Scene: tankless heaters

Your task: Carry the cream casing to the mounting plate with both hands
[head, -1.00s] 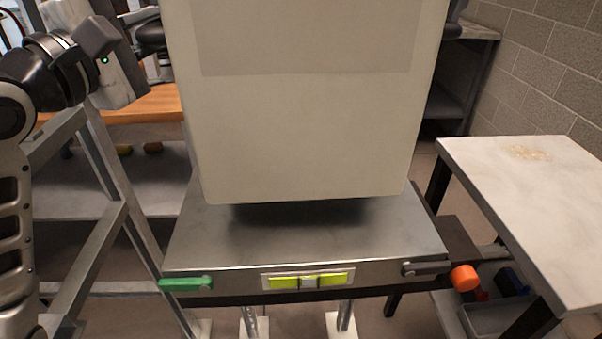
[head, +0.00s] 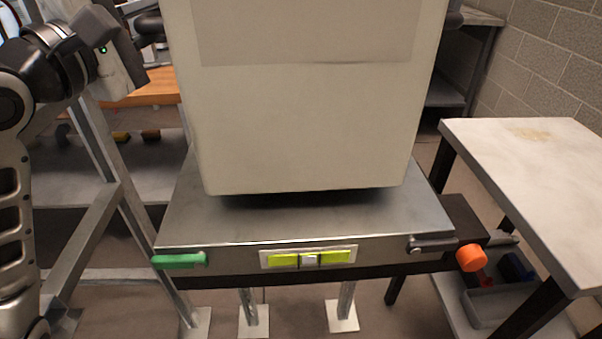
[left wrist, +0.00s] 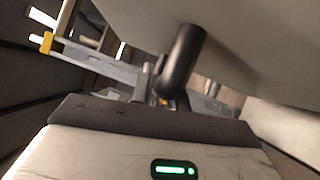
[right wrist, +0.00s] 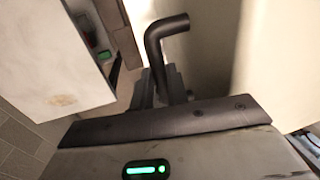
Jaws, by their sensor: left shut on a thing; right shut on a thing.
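The cream casing (head: 305,130) is a large upright box filling the middle of the head view, with a greyer panel on its upper face. Its lower edge is over a metal-topped stand (head: 180,225), with a dark shadow beneath; the exact gap is hard to tell. My left gripper (left wrist: 155,88) is shut on the casing's black bent side handle (left wrist: 184,58). My right gripper (right wrist: 162,85) is shut on the opposite black handle (right wrist: 158,40). In the head view the casing's top is cut off and my right gripper does not show. I cannot make out the mounting plate.
The stand's front carries a green lever (head: 180,261), a yellow-green level (head: 310,258) and an orange knob (head: 471,258). A pale-topped table (head: 540,180) stands close on the right. A metal frame (head: 110,180) is on the left, and a block wall (head: 555,50) behind right.

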